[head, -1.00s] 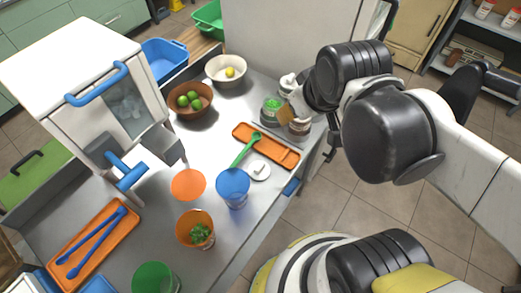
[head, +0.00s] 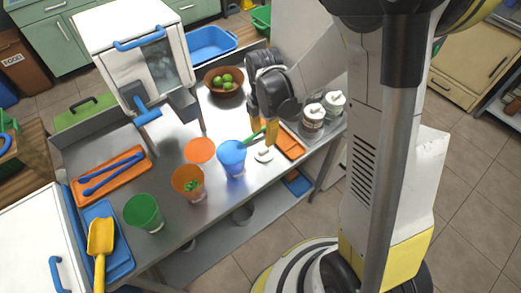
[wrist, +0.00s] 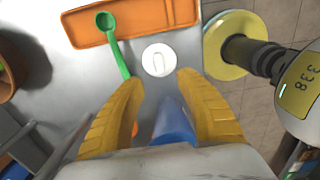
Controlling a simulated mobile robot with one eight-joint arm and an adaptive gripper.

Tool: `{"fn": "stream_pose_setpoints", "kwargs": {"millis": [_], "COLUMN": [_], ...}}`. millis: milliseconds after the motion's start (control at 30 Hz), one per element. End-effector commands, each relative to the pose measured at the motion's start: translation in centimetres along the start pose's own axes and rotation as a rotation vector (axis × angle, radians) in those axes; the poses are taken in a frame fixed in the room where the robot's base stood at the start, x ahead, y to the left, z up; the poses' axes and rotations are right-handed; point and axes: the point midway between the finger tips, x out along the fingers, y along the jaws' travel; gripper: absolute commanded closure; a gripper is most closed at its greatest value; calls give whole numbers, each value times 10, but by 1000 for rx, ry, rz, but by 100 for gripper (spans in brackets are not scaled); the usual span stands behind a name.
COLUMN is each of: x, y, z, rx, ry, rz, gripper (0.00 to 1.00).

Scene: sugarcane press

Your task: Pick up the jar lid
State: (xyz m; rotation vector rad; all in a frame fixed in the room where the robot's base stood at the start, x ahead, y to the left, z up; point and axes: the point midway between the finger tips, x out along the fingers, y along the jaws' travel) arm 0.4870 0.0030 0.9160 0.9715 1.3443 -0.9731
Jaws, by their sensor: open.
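The jar lid is a small white disc with a raised grip. It lies flat on the metal counter in the head view (head: 264,155) and near the top middle of the wrist view (wrist: 159,60). My gripper (head: 263,130) is above the counter by the lid, pointing down. In the wrist view its yellow fingers (wrist: 160,83) are spread and empty. The lid shows just beyond the gap between the fingertips, apparently untouched.
An orange tray (wrist: 140,18) and a green spoon (wrist: 117,50) lie close to the lid. A blue cup (head: 232,158) stands left of it, then an orange cup (head: 188,184). Jars (head: 314,118) stand at the right, near the counter edge.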

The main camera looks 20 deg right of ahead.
Motion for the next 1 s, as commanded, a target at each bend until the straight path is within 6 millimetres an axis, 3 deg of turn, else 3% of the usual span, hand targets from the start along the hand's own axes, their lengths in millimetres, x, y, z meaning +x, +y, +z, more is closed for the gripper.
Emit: {"fn": "stream_pose_setpoints", "kwargs": {"millis": [100,367,600,867,900,1000], "x": [23,41,79,84,84,83], "y": [0,0,1,0,0,0], "z": [0,1,4,4,4,4], "rx": [1,3,3,3,3,3], "ry": [0,-1,-1,-1,-1,-1], "rz": [1,2,2,2,2,2], "gripper": [59,59,59,59,63,93]}}
